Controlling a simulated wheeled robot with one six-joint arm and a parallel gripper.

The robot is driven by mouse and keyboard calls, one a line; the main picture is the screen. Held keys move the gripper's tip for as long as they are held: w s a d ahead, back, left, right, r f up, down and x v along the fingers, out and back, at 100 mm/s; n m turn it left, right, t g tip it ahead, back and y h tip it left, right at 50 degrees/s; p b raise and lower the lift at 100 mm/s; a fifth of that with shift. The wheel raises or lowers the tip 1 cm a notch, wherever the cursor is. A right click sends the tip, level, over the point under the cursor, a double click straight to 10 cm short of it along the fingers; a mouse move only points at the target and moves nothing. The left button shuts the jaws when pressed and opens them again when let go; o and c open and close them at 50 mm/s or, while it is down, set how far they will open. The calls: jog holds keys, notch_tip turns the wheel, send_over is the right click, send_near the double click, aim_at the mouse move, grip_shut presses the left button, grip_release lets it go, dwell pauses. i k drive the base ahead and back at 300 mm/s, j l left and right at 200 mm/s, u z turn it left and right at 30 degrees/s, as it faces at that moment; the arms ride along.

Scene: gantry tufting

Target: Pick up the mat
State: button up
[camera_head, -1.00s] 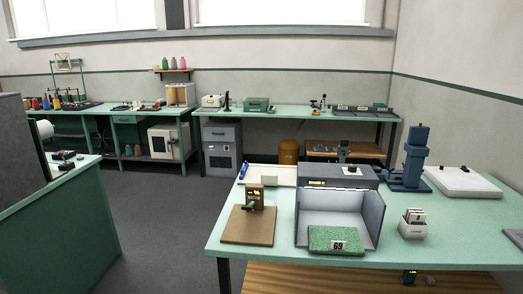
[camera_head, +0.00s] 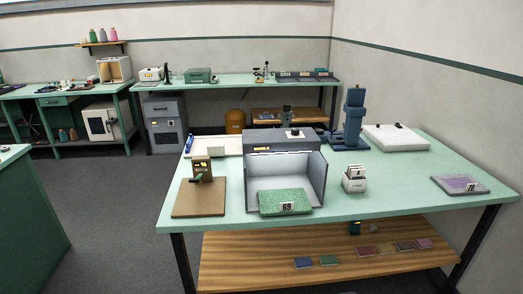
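A second flat mat (camera_head: 452,185), purple with a grey border and a small tag, lies near the right end of the same table. My gripper is not in view, and nothing is seen touching either mat.
The table (camera_head: 400,205) also holds a brown board (camera_head: 187,208) with a small device, a white card box (camera_head: 354,181), a blue press (camera_head: 353,115) and a white flat case (camera_head: 395,138). Several coloured swatches lie on the wooden lower shelf (camera_head: 260,275). Grey floor (camera_head: 110,195) is clear at left.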

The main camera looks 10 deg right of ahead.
aim_at(273, 202)
jog(key=i+l+z, duration=0.35)
jog(key=l, duration=0.15)
jog(key=i+l+z, duration=0.3)
jog(key=i+l, duration=0.1)
